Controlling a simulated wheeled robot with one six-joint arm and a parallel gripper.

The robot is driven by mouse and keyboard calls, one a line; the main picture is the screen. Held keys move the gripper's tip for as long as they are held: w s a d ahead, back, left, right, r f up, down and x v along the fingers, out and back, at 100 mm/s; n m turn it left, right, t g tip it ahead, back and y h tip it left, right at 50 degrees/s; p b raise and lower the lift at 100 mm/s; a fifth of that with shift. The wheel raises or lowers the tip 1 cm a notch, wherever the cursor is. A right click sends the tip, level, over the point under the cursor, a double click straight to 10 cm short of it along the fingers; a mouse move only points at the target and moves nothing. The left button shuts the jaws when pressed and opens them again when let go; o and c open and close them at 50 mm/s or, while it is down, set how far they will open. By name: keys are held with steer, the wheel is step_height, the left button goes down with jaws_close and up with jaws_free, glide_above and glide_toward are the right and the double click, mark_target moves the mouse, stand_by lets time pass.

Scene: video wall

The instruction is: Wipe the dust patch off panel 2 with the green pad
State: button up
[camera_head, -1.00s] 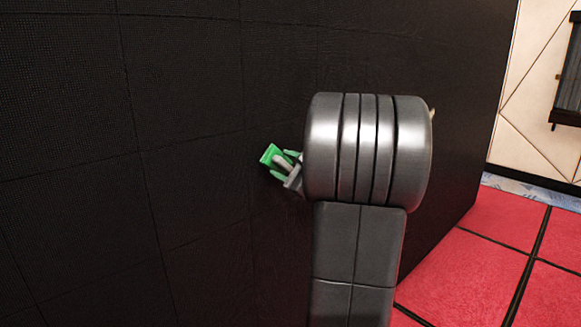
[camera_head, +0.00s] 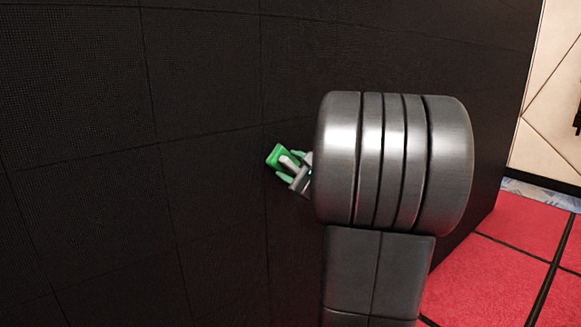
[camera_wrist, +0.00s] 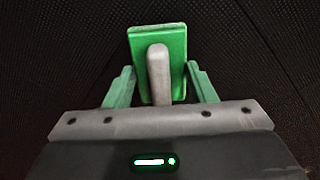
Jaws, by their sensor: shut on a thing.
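The green pad (camera_wrist: 171,42) shows in the wrist view as a flat block with a grey handle (camera_wrist: 158,72) standing out of its back. My gripper (camera_wrist: 160,85) is shut on the pad's handle, its green fingers on either side of it. In the head view the pad (camera_head: 279,157) is in front of the dark video wall (camera_head: 200,90), close to its surface, left of my grey arm. I cannot tell whether it touches the wall. My gripper (camera_head: 289,162) is partly hidden behind my arm in the head view. No dust patch or panel number can be made out.
The wall's dark panels, divided by thin seams, fill the left and middle of the head view. A red tiled floor (camera_head: 480,275) lies at the lower right. A pale wall (camera_head: 550,130) with a dark object at the picture's edge stands at the right.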

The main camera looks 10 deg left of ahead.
steer(key=shift+b+v, duration=0.4)
steer(key=shift+v, duration=2.25)
steer(key=v, duration=0.3)
